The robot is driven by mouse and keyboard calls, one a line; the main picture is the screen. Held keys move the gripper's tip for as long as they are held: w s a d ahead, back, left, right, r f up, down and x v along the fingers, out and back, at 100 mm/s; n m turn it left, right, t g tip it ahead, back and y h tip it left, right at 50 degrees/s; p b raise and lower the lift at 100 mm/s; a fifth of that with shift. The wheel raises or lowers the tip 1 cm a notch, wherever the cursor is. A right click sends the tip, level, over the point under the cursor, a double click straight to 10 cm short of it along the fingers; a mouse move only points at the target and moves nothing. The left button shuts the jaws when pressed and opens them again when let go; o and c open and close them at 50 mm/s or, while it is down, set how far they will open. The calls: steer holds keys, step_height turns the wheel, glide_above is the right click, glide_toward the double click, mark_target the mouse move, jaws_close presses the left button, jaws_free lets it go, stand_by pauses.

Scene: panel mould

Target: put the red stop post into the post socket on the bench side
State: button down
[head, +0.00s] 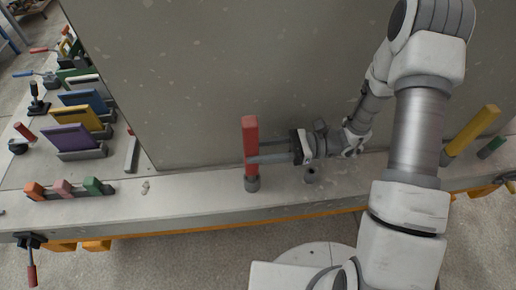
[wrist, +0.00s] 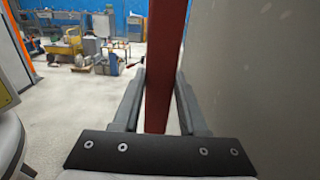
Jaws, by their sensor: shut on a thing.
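The red stop post (head: 250,138) is a square red bar standing upright near the bench's front edge. Its lower end meets a dark grey round socket (head: 252,184); how deep it sits I cannot tell. My gripper (head: 254,160) reaches in from the right, level, and is shut on the post's lower half. The wrist view shows the red post (wrist: 166,60) upright between my two grey fingers.
A large grey panel (head: 240,60) rises behind the post. A yellow post (head: 475,130) leans at right. Coloured plates (head: 75,139) stand in racks at left.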

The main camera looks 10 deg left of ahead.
steer(key=shift+f+b, duration=1.1)
steer(key=shift+f, duration=0.4)
steer(key=shift+c, duration=1.8)
jaws_free()
steer(key=b+v, duration=0.1)
steer(key=v, duration=1.6)
steer(key=shift+w+d, duration=0.15)
steer(key=shift+d, duration=0.05)
steer(key=shift+r, duration=0.15)
steer(key=s+r+n+t+h, duration=0.4)
steer(key=s+r+n+h, duration=0.2)
steer(key=r, duration=0.4)
steer(key=s+d+r+n+t+h, duration=0.1)
steer(key=s+r+n+t+h, duration=0.4)
steer(key=r+n+h, duration=0.4)
steer(key=s+r+h, duration=0.1)
steer(key=h, duration=0.1)
steer(key=shift+s+d+t+h, duration=0.25)
steer(key=shift+s+t+h, duration=0.05)
steer(key=shift+s, duration=0.05)
